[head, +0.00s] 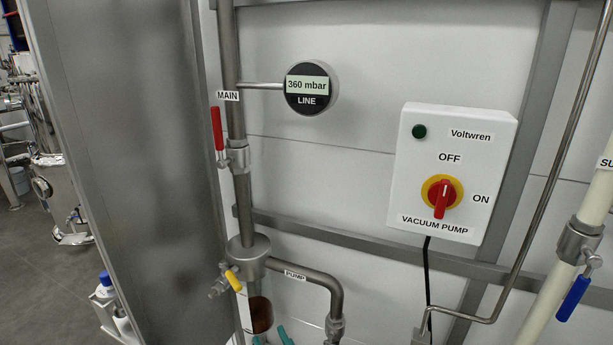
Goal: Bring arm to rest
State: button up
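I see no part that I can be sure is my arm or my gripper. Two small teal pieces (285,336) poke in at the bottom edge, cut off by the frame, and I cannot tell what they are. The vacuum pump box (457,150) is on the wall at the right. Its red switch handle (442,197) stands nearly upright on a yellow disc, in line with OFF. The green lamp (419,131) looks dark. The round line gauge (311,88) reads 360 mbar.
A red lever (217,129) on the MAIN pipe stands along it. A yellow handle (233,280) sits lower, above a vessel with brown contents (261,315). A blue handle (573,298) hangs at the right pipe. A grey panel (140,160) bounds the left; floor (40,260) shows beyond.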

jog(key=s+d+f+m+h, duration=0.3)
jog(key=s+d+f, duration=0.1)
jog(key=s+f, duration=0.35)
jog(key=s+d+f+m+h, duration=0.3)
jog(key=s+f, duration=0.4)
jog(key=f, duration=0.1)
jog(key=s+f+h, duration=0.1)
jog(key=s, duration=1.7)
jog(key=shift+d+f+h, duration=0.15)
jog(key=shift+f+h, duration=0.2)
jog(key=shift+h, duration=0.05)
